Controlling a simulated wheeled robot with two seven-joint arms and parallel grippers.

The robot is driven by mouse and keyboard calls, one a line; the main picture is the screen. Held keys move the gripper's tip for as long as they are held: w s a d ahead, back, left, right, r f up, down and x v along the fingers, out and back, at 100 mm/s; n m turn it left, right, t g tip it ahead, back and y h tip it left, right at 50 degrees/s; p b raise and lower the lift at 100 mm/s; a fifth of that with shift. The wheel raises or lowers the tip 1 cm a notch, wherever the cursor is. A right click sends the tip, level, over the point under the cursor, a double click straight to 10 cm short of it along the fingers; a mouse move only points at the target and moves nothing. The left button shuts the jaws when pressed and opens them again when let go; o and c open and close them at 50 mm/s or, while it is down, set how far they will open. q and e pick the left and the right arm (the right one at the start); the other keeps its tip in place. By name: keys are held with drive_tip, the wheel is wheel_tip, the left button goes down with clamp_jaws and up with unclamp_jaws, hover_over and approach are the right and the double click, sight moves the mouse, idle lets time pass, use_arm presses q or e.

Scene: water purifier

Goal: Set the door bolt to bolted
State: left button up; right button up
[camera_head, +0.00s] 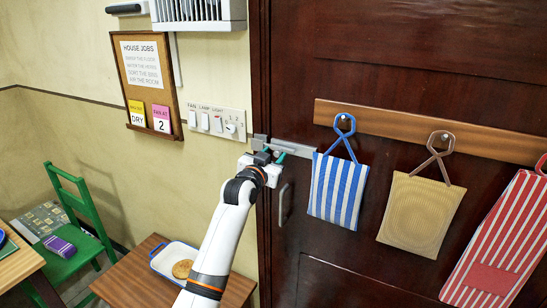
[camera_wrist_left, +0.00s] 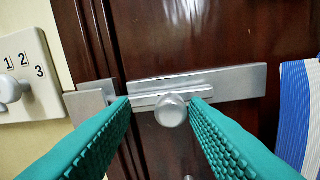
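The door bolt (camera_wrist_left: 232,84) is a silver plate with a sliding bar and a round knob (camera_wrist_left: 172,110), fixed to the dark wood door. In the head view its plate (camera_head: 295,147) shows just right of my left gripper (camera_head: 269,154). A silver keeper (camera_wrist_left: 92,102) sits on the door frame at the left. In the wrist view my left gripper's green fingers are apart, one on each side of the knob; I cannot tell whether they touch it. The left finger hides part of the gap between bar and keeper. My right gripper is not in view.
A switch panel (camera_head: 217,123) with a dial is on the wall left of the frame. A blue-striped cloth (camera_head: 338,190) hangs close right of the bolt, with other cloths beyond. A door handle (camera_head: 284,205) is below. A small table (camera_head: 140,285) with a tray stands lower left.

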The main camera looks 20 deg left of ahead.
use_arm(q)
drive_tip(key=shift+d, duration=0.15)
drive_tip(key=shift+s, duration=0.35)
drive_tip(key=s+b, duration=0.3)
drive_tip(key=s, duration=0.8)
drive_tip(key=shift+s, duration=0.15)
drive_tip(key=shift+d, duration=0.1)
